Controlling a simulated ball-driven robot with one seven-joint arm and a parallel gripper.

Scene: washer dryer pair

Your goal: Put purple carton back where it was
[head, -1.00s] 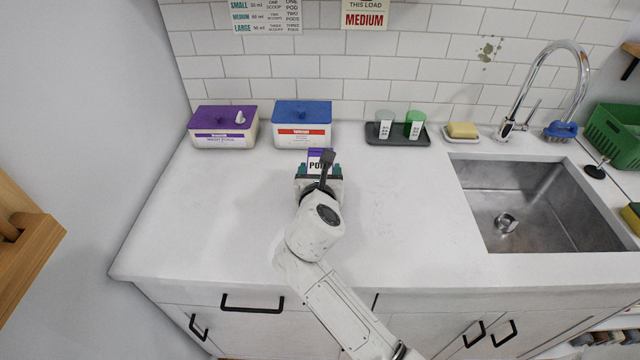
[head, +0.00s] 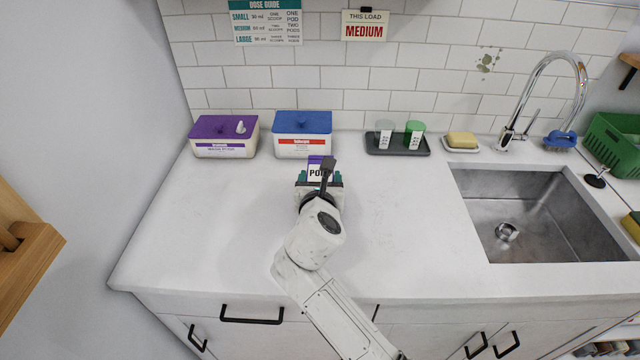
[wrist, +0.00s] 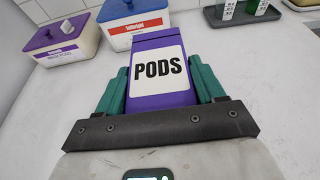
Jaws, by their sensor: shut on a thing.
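The purple carton (wrist: 160,88) has a white label reading PODS. My gripper (wrist: 162,92) is shut on it, with a green finger pressed on each side, in the wrist view. In the head view the carton (head: 316,162) shows just beyond my gripper (head: 319,180), over the counter in front of the blue-lidded box. My arm hides its lower part there. I cannot tell whether the carton touches the counter.
A purple-lidded box (head: 224,137) and a blue-lidded box (head: 303,135) stand along the back wall. A dark tray (head: 397,149) holds two cups. A sponge dish (head: 461,146) and a sink (head: 535,210) lie to the right. The left counter is clear.

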